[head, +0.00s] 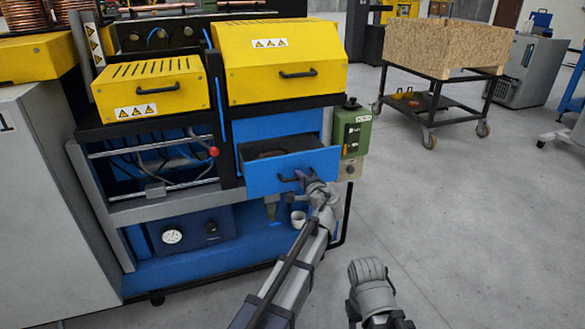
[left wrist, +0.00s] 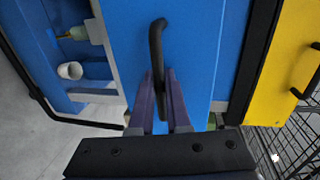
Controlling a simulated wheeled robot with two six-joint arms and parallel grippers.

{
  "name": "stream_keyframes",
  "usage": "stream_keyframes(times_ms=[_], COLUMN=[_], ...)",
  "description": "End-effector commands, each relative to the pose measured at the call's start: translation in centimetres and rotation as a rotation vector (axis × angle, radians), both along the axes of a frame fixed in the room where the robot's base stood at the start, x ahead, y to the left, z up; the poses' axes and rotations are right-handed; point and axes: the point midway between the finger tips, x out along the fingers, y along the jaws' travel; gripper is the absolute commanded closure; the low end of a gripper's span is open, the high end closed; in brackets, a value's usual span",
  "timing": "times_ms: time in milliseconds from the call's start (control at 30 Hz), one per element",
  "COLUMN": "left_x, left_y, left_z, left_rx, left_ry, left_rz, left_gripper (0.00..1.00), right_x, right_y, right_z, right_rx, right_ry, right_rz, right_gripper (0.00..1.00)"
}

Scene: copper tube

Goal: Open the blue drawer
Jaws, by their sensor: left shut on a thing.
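The blue drawer (head: 285,168) is in the blue machine with the yellow covers. It is pulled out part way, and its open top shows a dark inside with something brownish in it. Its front carries a black bar handle (head: 296,176). My left gripper (head: 303,177) is at this handle. In the left wrist view the purple fingers (left wrist: 160,100) are on both sides of the handle (left wrist: 157,60), shut on it, in front of the blue drawer front (left wrist: 193,45). A grey joint of my right arm shows low in the head view, but its fingers do not.
A white cup (head: 298,218) stands on the blue lower shelf under the drawer. A green box (head: 354,130) is fixed right of the drawer. A wheeled cart (head: 440,95) with a wooden crate stands at back right. The grey floor (head: 470,230) at right is clear.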

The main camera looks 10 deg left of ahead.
Motion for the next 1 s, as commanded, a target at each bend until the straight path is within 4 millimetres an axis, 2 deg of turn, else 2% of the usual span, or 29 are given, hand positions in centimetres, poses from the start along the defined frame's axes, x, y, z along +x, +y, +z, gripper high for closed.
stream_keyframes(times_ms=[33, 100, 400, 600, 1000], left_x=[-1.4, -2.6, -5.9, -6.7, -6.8], left_y=[-0.8, -1.5, -3.9, -4.5, -4.6], left_z=[0.0, 0.0, 0.0, 0.0, 0.0], left_rx=[0.0, 0.0, -0.001, -0.001, 0.0], left_ry=[0.001, 0.001, 0.0, 0.001, 0.001], left_rz=[-0.003, -0.002, 0.0, 0.0, 0.001], left_gripper=[1.0, 1.0, 1.0, 1.0, 1.0], right_x=[0.0, 0.0, 0.0, 0.0, 0.0], right_y=[0.0, 0.0, 0.0, 0.0, 0.0], right_z=[0.0, 0.0, 0.0, 0.0, 0.0], right_rx=[0.0, 0.0, 0.0, 0.0, 0.0], right_ry=[0.0, 0.0, 0.0, 0.0, 0.0], right_rz=[0.0, 0.0, 0.0, 0.0, 0.0], right_gripper=[0.5, 0.5, 0.5, 0.5, 0.5])
